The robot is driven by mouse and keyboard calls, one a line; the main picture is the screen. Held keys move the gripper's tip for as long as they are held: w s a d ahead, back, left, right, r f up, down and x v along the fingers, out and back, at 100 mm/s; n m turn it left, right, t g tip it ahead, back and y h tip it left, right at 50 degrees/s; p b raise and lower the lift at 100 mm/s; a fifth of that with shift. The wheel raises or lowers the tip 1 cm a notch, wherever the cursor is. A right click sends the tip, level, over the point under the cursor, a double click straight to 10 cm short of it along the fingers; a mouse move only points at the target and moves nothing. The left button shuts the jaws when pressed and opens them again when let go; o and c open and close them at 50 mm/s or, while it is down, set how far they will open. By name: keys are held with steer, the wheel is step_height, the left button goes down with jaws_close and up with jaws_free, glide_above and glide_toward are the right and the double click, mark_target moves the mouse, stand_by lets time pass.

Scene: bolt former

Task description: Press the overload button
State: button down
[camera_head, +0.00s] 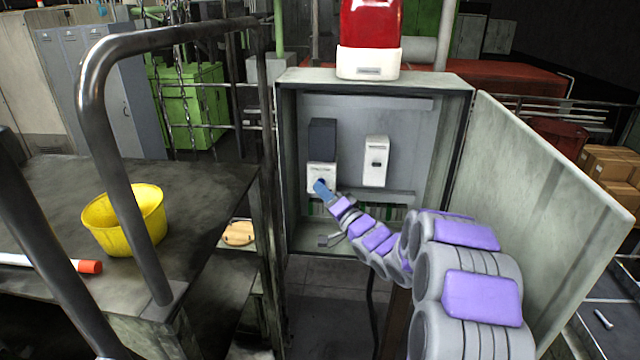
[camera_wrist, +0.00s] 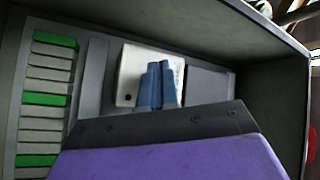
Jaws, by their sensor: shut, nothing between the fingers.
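An open grey electrical cabinet (camera_head: 460,120) stands ahead of me with its door (camera_head: 545,190) swung out to the right. Inside are two white units: a left one (camera_head: 321,172) below a dark block (camera_head: 322,138), and a right one (camera_head: 376,160). My gripper (camera_head: 321,187) is shut and empty, its blue fingertips in front of the left white unit. In the wrist view the blue fingers (camera_wrist: 158,85) overlap that white unit (camera_wrist: 130,72), with a dark round spot left of them. The fingers hide part of its face. I cannot tell whether they touch it, nor which part is the overload button.
A red beacon (camera_head: 370,25) stands on the cabinet top. Green and white terminal strips (camera_wrist: 45,100) run beside the units. At left, a metal handrail (camera_head: 120,150) stands by a table with a yellow bucket (camera_head: 125,220). The cabinet's side walls and open door bound the arm's space.

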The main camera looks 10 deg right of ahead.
steer(key=shift+s, duration=0.25)
steer(key=shift+a, duration=0.1)
steer(key=s, duration=0.2)
steer(key=s+a, duration=0.1)
steer(key=s, duration=0.2)
steer(key=shift+s+a, duration=0.35)
steer(key=shift+a, duration=0.05)
